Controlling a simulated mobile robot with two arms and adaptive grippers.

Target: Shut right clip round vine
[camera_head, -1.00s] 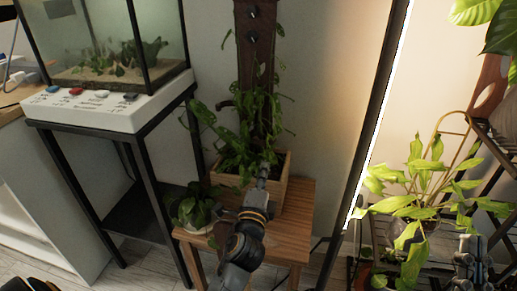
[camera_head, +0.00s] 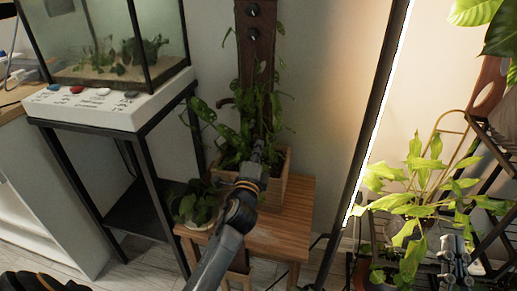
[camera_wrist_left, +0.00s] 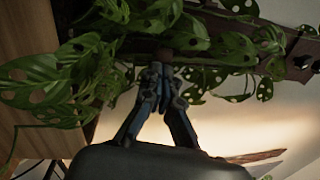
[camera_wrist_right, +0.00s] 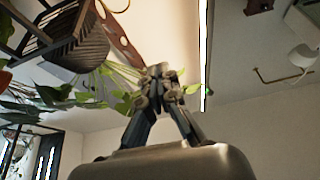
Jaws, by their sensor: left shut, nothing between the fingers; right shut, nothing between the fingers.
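The vine (camera_head: 232,135), with holed green leaves, grows from a wooden planter (camera_head: 272,190) and climbs a dark brown post (camera_head: 256,62). It also shows in the left wrist view (camera_wrist_left: 120,32). Round dark knobs (camera_head: 253,35) sit on the upper post. I cannot make out the right clip among the leaves. My left gripper (camera_head: 257,145) is shut and empty, at the lower vine in front of the post. In the left wrist view its fingertips (camera_wrist_left: 157,72) are close to a small brown round part (camera_wrist_left: 163,54). My right gripper (camera_head: 455,243) is shut and empty, far right.
A wooden stool (camera_head: 270,235) carries the planter and a small potted plant (camera_head: 195,208). A terrarium (camera_head: 105,45) on a black stand is to the left. A bright lamp pole (camera_head: 375,120) stands between the stool and a leafy plant (camera_head: 415,190) near my right gripper.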

